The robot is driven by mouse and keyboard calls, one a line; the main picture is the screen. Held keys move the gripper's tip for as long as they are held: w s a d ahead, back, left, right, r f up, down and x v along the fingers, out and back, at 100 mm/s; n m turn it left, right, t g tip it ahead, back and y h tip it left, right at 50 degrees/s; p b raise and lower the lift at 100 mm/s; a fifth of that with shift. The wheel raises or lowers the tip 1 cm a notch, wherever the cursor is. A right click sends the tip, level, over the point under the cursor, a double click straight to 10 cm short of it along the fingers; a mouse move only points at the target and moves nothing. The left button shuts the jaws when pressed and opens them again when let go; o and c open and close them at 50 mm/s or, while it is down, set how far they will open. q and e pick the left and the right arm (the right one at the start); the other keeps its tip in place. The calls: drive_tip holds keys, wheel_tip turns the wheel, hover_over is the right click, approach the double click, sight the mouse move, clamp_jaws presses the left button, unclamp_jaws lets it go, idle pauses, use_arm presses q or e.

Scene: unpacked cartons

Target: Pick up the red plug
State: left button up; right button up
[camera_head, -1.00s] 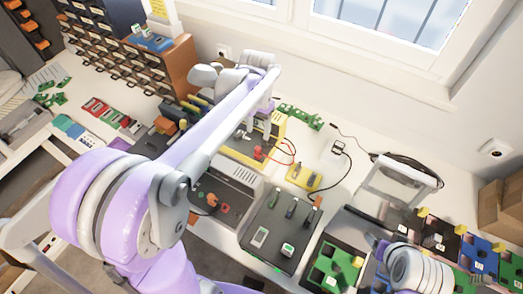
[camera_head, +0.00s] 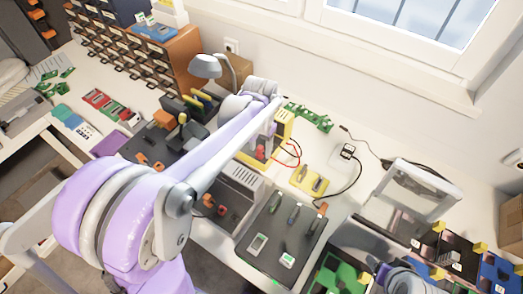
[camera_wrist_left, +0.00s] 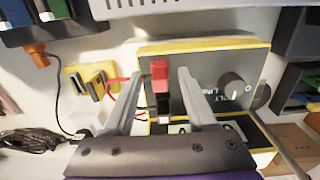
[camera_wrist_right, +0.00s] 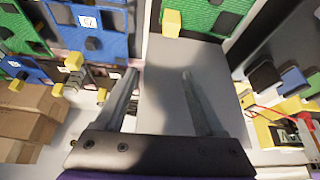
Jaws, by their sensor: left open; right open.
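The red plug (camera_wrist_left: 160,72) sits upright at the yellow-edged grey meter box (camera_wrist_left: 205,65), with a black and white part below it in the left wrist view. My left gripper (camera_wrist_left: 158,80) is open, one finger on each side of the plug, with visible gaps. In the head view the red plug (camera_head: 260,152) shows just below my left gripper (camera_head: 270,128), which partly hides the yellow box. My right gripper (camera_wrist_right: 158,75) is open and empty above a grey panel. In the head view only part of the right arm shows, at lower right.
A yellow block (camera_head: 309,180) with dark slots lies right of the meter, near red and black cables. A grey power supply (camera_head: 234,190) and a dark tool board (camera_head: 283,236) stand in front. Green and blue boards (camera_wrist_right: 55,30) lie near my right gripper.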

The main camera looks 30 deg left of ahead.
use_arm(q)
clamp_jaws()
idle(1.3)
